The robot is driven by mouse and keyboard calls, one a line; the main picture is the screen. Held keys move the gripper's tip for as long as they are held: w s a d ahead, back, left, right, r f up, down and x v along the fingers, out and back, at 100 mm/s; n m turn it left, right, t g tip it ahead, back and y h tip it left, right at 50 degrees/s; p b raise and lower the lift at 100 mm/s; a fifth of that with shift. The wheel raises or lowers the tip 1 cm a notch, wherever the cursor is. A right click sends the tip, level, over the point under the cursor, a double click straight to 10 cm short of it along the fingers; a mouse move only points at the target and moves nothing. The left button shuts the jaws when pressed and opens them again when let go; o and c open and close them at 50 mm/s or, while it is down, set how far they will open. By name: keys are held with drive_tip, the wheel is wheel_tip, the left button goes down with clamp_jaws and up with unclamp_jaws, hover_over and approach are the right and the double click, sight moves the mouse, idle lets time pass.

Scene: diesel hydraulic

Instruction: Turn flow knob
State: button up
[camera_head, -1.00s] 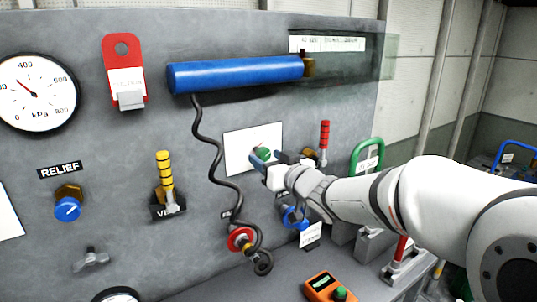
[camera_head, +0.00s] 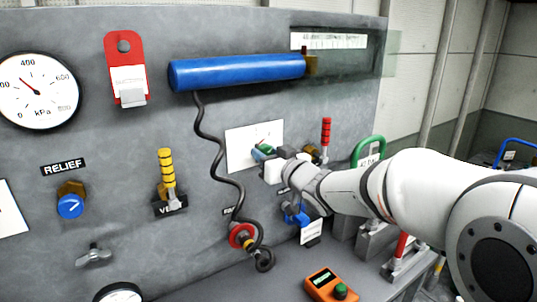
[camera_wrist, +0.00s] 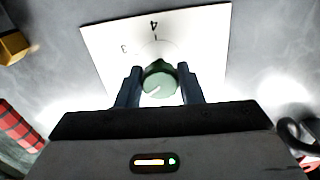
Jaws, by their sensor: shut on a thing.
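The green flow knob (camera_wrist: 160,80) sits on a white dial plate (camera_wrist: 105,45) with the figures 3 and 4 showing in the wrist view. A pale pointer line marks its face. My gripper (camera_wrist: 160,86) is shut on the knob, with one dark finger on each side. In the head view, the white plate (camera_head: 240,138) is on the grey panel, and my gripper (camera_head: 264,152) reaches it from the right. The fingers and wrist partly hide the knob there.
A red-handled lever (camera_head: 325,135) stands just right of my gripper. A blue cylinder (camera_head: 235,72) is above, and a black coiled cord (camera_head: 215,150) hangs to the left. A blue valve handle (camera_head: 296,216) is below. An orange handheld box (camera_head: 328,285) lies on the bench.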

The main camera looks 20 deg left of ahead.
drive_tip(key=shift+n+b, duration=0.3)
drive_tip(key=shift+b, duration=0.1)
drive_tip(key=shift+f+n+b, duration=0.15)
drive_tip(key=shift+n+b, duration=0.75)
drive_tip(key=shift+b, duration=0.25)
drive_tip(key=n+b, duration=0.5)
drive_tip(key=n, duration=0.1)
drive_tip(key=shift+d+n+b, duration=0.1)
drive_tip(key=shift+n+b, duration=0.25)
drive_tip(key=shift+n, duration=0.05)
drive_tip(key=shift+r+n+b, duration=0.2)
drive_tip(key=shift+n+b, duration=0.5)
drive_tip(key=shift+n, duration=0.6)
drive_tip(key=shift+r, duration=0.1)
drive_tip(key=o, duration=1)
